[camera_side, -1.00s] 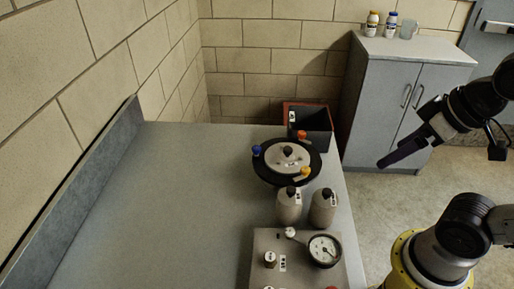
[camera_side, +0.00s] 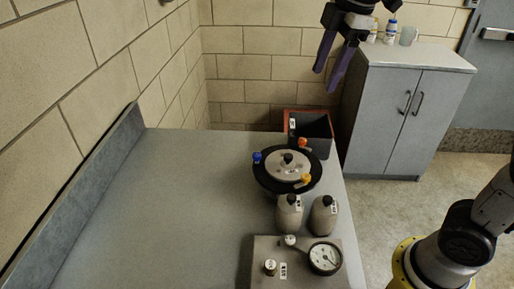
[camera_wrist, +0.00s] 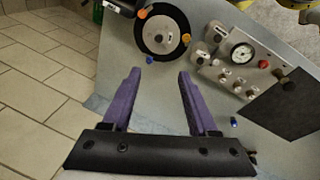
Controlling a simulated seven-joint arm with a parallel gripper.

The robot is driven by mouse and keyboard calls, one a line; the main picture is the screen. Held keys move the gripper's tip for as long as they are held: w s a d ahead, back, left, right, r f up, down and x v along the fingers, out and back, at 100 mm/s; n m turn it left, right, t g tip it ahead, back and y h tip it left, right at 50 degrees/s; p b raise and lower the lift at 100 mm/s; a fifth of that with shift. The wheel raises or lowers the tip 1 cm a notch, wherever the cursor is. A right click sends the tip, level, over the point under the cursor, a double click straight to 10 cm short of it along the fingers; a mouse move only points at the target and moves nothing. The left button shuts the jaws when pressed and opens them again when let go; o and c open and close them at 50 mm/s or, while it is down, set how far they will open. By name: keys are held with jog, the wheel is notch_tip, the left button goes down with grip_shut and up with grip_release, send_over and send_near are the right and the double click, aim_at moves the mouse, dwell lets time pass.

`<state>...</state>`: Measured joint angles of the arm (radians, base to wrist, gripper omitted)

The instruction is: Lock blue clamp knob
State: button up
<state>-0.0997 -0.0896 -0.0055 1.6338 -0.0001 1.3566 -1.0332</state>
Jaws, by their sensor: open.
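The blue clamp knob (camera_side: 257,158) is on the left edge of a round black-rimmed vessel (camera_side: 266,181) with a pale lid. It also shows in the wrist view (camera_wrist: 150,60), at the vessel's near edge. In the wrist view the open fingertips (camera_wrist: 158,72) frame the space just below the blue knob, touching nothing. Whether the knob is locked cannot be told.
A red-edged dark bin (camera_side: 312,127) stands behind the vessel. Two grey bottles (camera_side: 289,215) (camera_side: 323,216) and a gauge panel (camera_side: 300,270) stand in front. A grey cabinet (camera_side: 405,110) is at right. The bench's left part is clear.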

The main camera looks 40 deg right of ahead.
jog(key=w+a+f+n+g, duration=0.2)
jog(key=w+a+f, duration=0.2)
jog(key=w, duration=0.5)
send_near(257, 154)
jog(key=shift+n+g, duration=0.4)
jog(key=f, duration=0.8)
jog(key=shift+w+a, duration=0.1)
jog(key=shift+w, duration=0.25)
grip_shut()
